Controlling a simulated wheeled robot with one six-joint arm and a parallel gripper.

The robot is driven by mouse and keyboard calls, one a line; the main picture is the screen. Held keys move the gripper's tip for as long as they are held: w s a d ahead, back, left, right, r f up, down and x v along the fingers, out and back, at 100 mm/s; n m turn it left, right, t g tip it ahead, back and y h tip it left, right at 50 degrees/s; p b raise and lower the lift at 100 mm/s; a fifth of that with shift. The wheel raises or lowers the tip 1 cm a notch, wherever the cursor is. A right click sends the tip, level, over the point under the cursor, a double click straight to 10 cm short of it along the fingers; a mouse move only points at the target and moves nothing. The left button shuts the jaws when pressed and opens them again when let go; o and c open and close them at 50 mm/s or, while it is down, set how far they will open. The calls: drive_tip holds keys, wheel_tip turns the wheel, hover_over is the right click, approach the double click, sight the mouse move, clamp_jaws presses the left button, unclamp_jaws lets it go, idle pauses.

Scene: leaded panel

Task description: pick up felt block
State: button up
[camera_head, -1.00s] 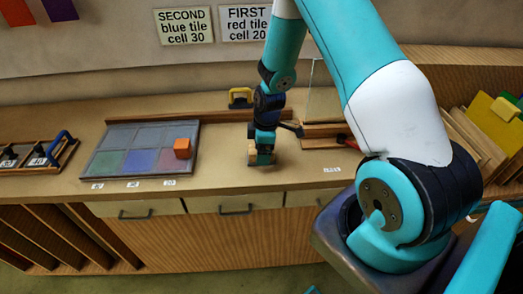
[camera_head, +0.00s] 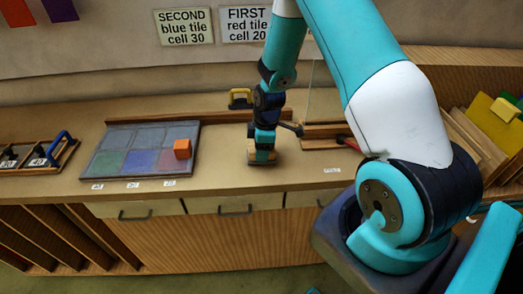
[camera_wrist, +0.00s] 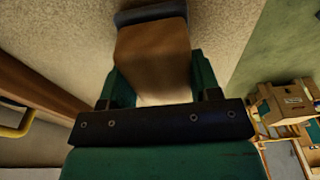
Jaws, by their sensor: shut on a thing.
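The felt block (camera_head: 262,158) is a tan wooden block with a dark grey underside, at the front middle of the bench. My gripper (camera_head: 264,146) points down over it and is shut on it. In the wrist view the block (camera_wrist: 150,50) shows brown between the green fingers, with its dark grey felt end (camera_wrist: 150,13) at the top edge. The block is at or very near the bench top; I cannot tell if it touches.
A yellow-handled tool (camera_head: 240,98) stands behind. A rack with a blue handle (camera_head: 60,146) is at far left. Drawers (camera_head: 236,204) line the bench front.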

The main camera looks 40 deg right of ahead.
wheel_tip(320, 180, up, 19)
drive_tip(key=b, duration=0.2)
drive_tip(key=shift+b, duration=0.4)
